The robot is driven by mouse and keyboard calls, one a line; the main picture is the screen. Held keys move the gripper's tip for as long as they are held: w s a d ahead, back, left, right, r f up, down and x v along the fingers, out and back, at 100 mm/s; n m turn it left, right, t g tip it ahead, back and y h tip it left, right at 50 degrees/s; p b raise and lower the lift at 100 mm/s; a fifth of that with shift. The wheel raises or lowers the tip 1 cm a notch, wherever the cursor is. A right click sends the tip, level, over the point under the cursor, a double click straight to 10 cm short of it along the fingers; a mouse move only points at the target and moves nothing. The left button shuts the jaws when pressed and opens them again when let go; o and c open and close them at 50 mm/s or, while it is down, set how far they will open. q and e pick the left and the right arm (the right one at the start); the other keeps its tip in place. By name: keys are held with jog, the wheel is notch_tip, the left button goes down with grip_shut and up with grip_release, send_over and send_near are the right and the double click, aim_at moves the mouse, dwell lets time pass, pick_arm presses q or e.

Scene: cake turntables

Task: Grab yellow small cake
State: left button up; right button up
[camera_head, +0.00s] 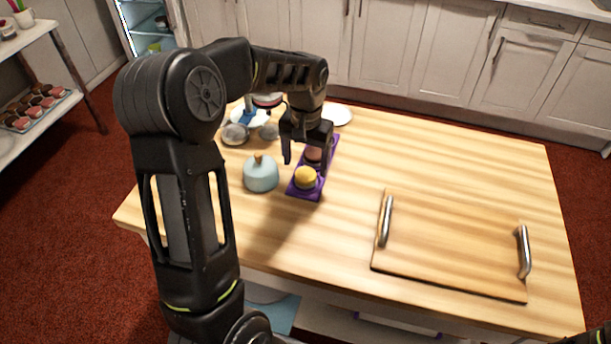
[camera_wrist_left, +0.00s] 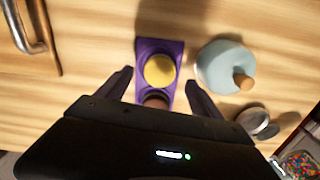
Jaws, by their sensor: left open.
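The small yellow cake (camera_head: 306,177) sits at the near end of a narrow purple tray (camera_head: 303,194) on the wooden table. A brown cake (camera_head: 313,153) stands behind it on the same tray, partly hidden by my gripper. My left gripper (camera_head: 306,163) is above the tray, open and empty, its fingers spread to either side. In the left wrist view the yellow cake (camera_wrist_left: 159,70) lies ahead of and between the open fingers (camera_wrist_left: 158,88), apart from both. The brown cake (camera_wrist_left: 156,99) shows partly, cut off by the gripper body. My right gripper is not in view.
A light blue dome with a wooden knob (camera_head: 261,174) stands close left of the tray. Grey metal pieces (camera_head: 236,133) and a white plate (camera_head: 338,115) lie behind. A wooden board with metal handles (camera_head: 450,245) lies at right. The table between tray and board is clear.

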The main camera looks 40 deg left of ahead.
aim_at(306, 173)
pick_arm(q)
notch_tip(306, 173, down, 4)
jog(key=shift+w+r, duration=0.1)
jog(key=shift+r, duration=0.1)
jog(key=shift+c, duration=0.4)
jog(key=c, duration=1.4)
